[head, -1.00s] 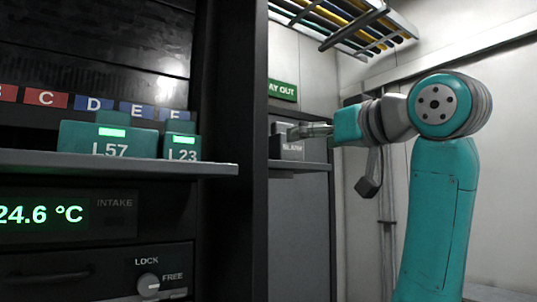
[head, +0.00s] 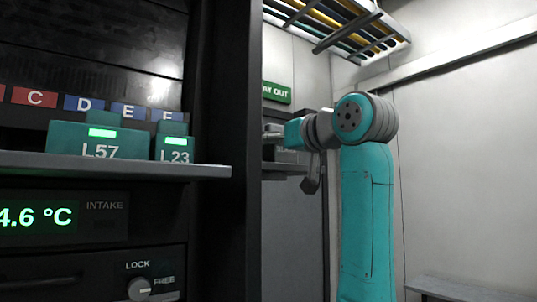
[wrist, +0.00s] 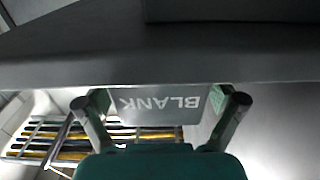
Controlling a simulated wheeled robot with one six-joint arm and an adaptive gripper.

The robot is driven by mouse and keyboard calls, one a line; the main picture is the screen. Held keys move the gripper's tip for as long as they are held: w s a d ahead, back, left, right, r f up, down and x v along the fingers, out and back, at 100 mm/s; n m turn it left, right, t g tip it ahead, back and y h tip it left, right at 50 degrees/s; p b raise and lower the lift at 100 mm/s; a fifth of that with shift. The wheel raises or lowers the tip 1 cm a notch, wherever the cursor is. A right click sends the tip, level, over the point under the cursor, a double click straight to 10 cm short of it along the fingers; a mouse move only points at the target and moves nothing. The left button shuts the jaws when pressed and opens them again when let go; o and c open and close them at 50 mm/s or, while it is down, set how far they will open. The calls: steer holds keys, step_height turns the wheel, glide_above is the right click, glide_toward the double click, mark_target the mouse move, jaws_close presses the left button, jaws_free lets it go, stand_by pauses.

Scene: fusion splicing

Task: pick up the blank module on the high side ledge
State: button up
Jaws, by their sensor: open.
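The blank module is a grey block lettered BLANK. In the wrist view the module (wrist: 160,104) appears upside down, its lettered face between my two fingers. In the head view the module (head: 286,156) is on the high side ledge (head: 284,168), mostly hidden by my gripper and wrist. My gripper (wrist: 163,103) is open, one finger on each side of the module in the wrist view. I cannot tell whether the fingers touch it. In the head view my gripper (head: 272,133) is at ledge height, partly cut off by the dark rack post.
Teal modules L57 (head: 98,141) and L23 (head: 174,149) stand on a nearer shelf (head: 110,164) at left. The dark rack post (head: 238,110) stands between that shelf and the ledge. A cable tray (head: 335,28) hangs above. A green sign (head: 277,92) is on the back wall.

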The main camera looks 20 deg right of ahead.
steer(key=shift+w+a, duration=0.1)
steer(key=shift+w, duration=0.2)
steer(key=c, duration=1.2)
steer(key=shift+r, duration=0.1)
